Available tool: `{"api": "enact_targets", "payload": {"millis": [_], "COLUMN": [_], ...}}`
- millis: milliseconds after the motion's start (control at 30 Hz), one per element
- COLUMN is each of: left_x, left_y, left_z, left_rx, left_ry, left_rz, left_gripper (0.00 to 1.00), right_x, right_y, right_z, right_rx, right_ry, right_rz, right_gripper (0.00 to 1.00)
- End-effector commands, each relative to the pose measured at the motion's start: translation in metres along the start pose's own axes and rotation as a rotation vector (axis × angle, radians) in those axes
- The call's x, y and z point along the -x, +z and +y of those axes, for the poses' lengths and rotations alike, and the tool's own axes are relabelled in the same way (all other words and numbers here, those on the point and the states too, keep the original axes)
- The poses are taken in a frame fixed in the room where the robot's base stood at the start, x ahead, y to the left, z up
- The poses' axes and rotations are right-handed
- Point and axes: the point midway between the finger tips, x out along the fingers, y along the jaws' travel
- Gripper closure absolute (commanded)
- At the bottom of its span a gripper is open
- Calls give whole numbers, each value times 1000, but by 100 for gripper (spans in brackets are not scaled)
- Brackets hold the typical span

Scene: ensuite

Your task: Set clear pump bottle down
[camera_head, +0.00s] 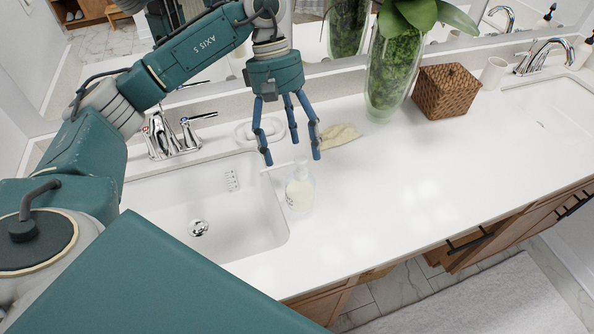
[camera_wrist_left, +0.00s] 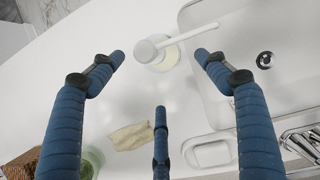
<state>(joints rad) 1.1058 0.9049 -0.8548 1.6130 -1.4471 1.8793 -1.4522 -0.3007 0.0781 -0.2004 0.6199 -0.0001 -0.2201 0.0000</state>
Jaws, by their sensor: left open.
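The clear pump bottle (camera_head: 299,190) stands upright on the white counter (camera_head: 420,190), just right of the left sink's rim. Its contents look pale yellow and its pump is white. My left gripper (camera_head: 291,150) is above and behind it, fingers spread and pointing down, apart from the bottle. In the left wrist view the bottle (camera_wrist_left: 160,55) shows beyond the open fingers (camera_wrist_left: 160,85), near their tips, with nothing between them held. My right gripper is not in view.
The left sink (camera_head: 215,205) and its chrome faucet (camera_head: 170,135) lie left of the bottle. A soap dish (camera_head: 258,131), a beige cloth (camera_head: 339,135), a glass vase (camera_head: 390,75) and a woven box (camera_head: 446,91) stand behind. The counter to the right is clear.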

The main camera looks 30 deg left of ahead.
Motion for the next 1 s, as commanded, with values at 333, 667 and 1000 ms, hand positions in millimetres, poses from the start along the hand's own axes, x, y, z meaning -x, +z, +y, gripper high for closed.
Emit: {"api": "enact_targets", "payload": {"millis": [333, 667, 1000], "left_x": [32, 32, 32], "left_y": [0, 0, 0], "left_z": [0, 0, 0], "left_rx": [0, 0, 0], "left_ry": [-1, -1, -1], "left_rz": [0, 0, 0], "left_gripper": [25, 25, 25], "right_x": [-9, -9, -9], "right_y": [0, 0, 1], "right_z": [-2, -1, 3], "right_rx": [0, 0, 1], "right_ry": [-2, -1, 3], "right_rz": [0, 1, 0], "right_gripper": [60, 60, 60]}}
